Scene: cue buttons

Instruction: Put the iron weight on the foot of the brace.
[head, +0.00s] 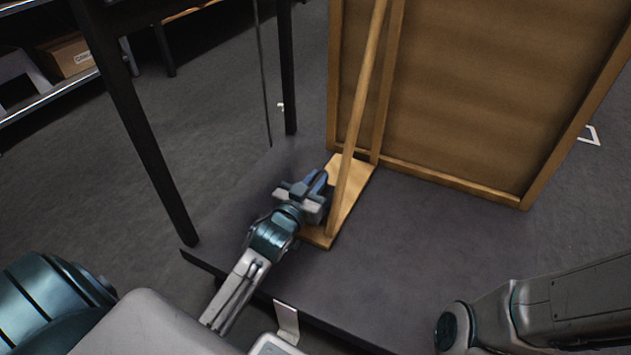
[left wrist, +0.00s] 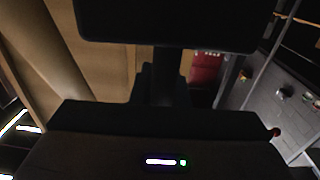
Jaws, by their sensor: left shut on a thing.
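The brace (head: 356,110) is a slanting wooden bar that runs down from the wooden panel to a flat pale wooden foot (head: 360,174) on the dark platform. My left gripper (head: 317,190) is at the left edge of the foot, close to the slanting bar, and covers part of the foot. It is shut on the iron weight, which is mostly hidden behind the gripper in the head view. In the left wrist view a dark block (left wrist: 165,22) fills the top; its contact with the foot cannot be seen. My right gripper is not in view.
A large framed wooden panel (head: 480,90) stands behind the brace. The dark platform (head: 420,255) is clear to the right of the foot. Black posts (head: 140,130) rise at the left, with a shelf and cardboard box (head: 68,55) beyond. My right arm is at the lower right.

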